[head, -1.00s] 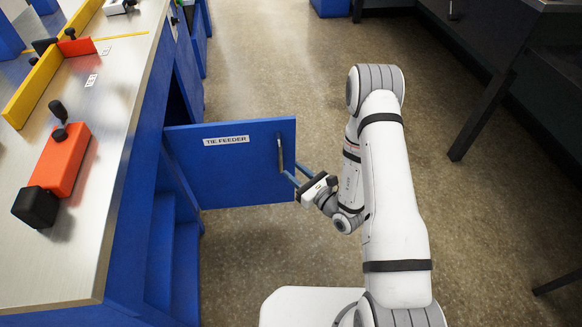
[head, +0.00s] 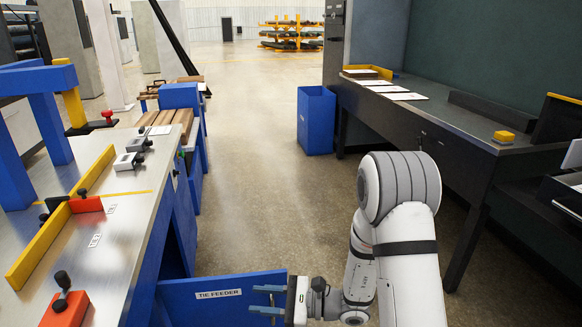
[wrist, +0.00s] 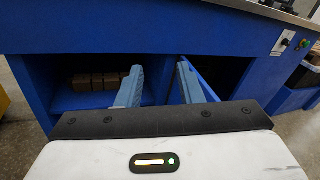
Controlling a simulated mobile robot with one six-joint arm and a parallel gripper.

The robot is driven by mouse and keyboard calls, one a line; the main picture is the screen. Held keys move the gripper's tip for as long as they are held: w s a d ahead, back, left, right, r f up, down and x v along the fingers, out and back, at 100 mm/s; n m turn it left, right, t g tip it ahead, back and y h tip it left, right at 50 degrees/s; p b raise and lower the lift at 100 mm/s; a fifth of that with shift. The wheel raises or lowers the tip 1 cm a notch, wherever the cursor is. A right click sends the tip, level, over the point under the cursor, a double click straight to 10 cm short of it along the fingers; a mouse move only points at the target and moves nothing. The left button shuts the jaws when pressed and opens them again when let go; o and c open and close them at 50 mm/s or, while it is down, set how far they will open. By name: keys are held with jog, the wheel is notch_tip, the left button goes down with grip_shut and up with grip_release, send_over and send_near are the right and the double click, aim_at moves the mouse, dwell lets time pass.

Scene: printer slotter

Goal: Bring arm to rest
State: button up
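My gripper (head: 258,299) is in the lower middle of the head view, its two blue-grey fingers apart and pointing left. In the wrist view the fingers (wrist: 160,85) also stand apart with nothing held between them. The blue door labelled "TIE FEEDER" (head: 205,305) stands swung out from the workbench. The fingers overlap its right end in the head view; I cannot tell whether they touch it. Its handle does not show clearly. My arm rises at the right and bends down toward the gripper.
The steel-topped workbench (head: 125,235) is at the left, with an orange clamp (head: 66,308) on it. The wrist view shows brown boxes (wrist: 98,82) inside the open cabinet. A dark desk (head: 450,150) stands at the right, and a blue bin (head: 316,122) beyond. The aisle floor (head: 262,180) is clear.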

jog(key=s+d+r+n+g+h+p, duration=0.2)
jog(key=s+r+n+g+h+p, duration=0.15)
jog(key=s+r+n, duration=0.35)
jog(key=s+d+r+n+g+h+p, duration=0.2)
jog(key=s+d+r+n+h+p, duration=0.15)
jog(key=r, duration=0.55)
jog(key=s+d+r+n+t+h+p, duration=0.1)
jog(key=d+r+n+t+h+p, duration=0.1)
jog(key=d+r+h+p, duration=0.3)
jog(key=s+d+r+n+t+h+p, duration=0.2)
jog(key=d+r+n+t+h+p, duration=0.1)
jog(key=d+r, duration=0.7)
jog(key=d+t+h+p, duration=0.1)
jog(key=h+p, duration=0.1)
jog(key=shift+s+r+n+h, duration=0.3)
jog(key=shift+n+h, duration=0.05)
jog(key=shift+h, duration=0.05)
